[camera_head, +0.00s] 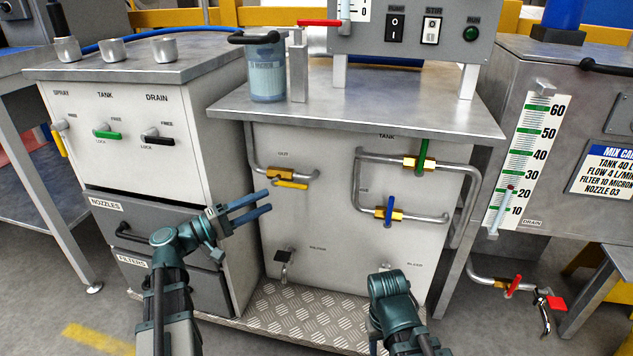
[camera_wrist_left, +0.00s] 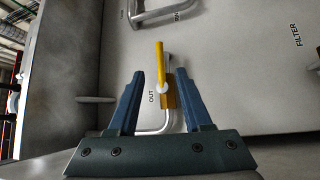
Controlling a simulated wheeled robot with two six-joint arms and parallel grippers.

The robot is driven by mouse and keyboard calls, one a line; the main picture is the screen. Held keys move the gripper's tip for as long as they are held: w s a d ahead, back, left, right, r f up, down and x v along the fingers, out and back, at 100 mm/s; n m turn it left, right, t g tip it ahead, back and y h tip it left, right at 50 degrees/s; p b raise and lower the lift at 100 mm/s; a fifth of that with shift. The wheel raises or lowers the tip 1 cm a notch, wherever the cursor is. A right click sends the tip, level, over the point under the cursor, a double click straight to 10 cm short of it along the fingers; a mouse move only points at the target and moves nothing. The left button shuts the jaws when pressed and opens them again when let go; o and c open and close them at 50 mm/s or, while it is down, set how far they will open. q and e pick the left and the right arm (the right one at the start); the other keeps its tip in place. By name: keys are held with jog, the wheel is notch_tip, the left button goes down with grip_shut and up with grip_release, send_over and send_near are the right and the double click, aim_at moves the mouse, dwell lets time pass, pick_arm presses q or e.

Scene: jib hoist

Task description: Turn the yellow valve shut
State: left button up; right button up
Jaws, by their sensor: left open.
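The yellow valve handle (camera_head: 290,184) is on a brass valve body (camera_head: 278,174) on a pipe on the white cabinet's front. The handle lies in line with the pipe. In the left wrist view the yellow handle (camera_wrist_left: 160,62) shows ahead between the fingers, with the word OUT beside it. My left gripper (camera_head: 269,200) is open and empty, just left of and below the valve in the head view. Its fingers (camera_wrist_left: 160,88) look apart from the handle. My right arm shows at the bottom, but its gripper fingers are not seen.
A green-handled valve (camera_head: 418,162) and a blue-handled valve (camera_head: 389,212) sit on pipes to the right. A small tap (camera_head: 284,262) is below. The metal countertop (camera_head: 350,112) overhangs the valves. Another yellow lever (camera_head: 58,142) is on the left cabinet.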

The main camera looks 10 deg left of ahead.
aim_at(294, 186)
pick_arm(q)
jog(key=p+x, duration=0.2)
jog(key=x, duration=1.2)
jog(key=shift+s, duration=0.1)
jog(key=shift+c, duration=0.3)
grip_shut()
dwell(0.8)
